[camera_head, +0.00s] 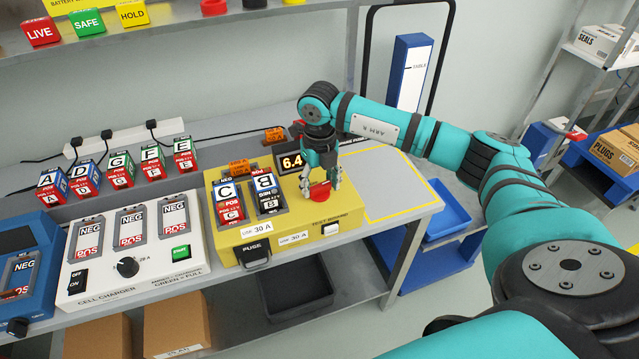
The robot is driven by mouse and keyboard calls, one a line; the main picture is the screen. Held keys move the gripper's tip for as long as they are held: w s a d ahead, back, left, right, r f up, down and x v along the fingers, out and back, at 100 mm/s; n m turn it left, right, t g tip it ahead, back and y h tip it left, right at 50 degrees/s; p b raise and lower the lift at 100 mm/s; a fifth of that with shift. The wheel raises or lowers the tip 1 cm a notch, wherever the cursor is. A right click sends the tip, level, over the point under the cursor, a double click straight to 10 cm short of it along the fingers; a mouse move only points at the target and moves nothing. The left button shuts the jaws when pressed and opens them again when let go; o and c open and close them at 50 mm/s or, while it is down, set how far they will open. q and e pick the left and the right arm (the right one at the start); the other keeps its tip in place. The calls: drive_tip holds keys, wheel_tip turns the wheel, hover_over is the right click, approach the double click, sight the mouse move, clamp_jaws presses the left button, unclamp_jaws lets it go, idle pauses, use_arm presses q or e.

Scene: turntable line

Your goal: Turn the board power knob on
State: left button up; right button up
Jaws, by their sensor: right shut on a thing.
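The yellow board (283,245) sits on the bench in the middle of the view. Its red power knob (320,194) is on the top face at the right, partly hidden by my gripper. My right gripper (321,186) reaches down from above and is shut on the red knob. Which way the knob points is hard to tell. Battery C (228,203) and battery B (267,193) stand in the board's two bays. A small display (291,161) behind them reads 6.4. My left gripper is not in view.
A white cell charger (135,275) stands left of the board, with a blue unit (35,260) beyond it. Several lettered batteries (118,170) stand in a row behind. A yellow-outlined bench area (385,185) right of the board is clear.

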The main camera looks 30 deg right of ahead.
sight(319, 185)
drive_tip(key=shift+w+r+m, duration=0.1)
drive_tip(key=shift+m, duration=0.8)
drive_tip(key=o, duration=1.2)
wheel_tip(319, 185, up, 12)
drive_tip(key=shift+f, duration=0.1)
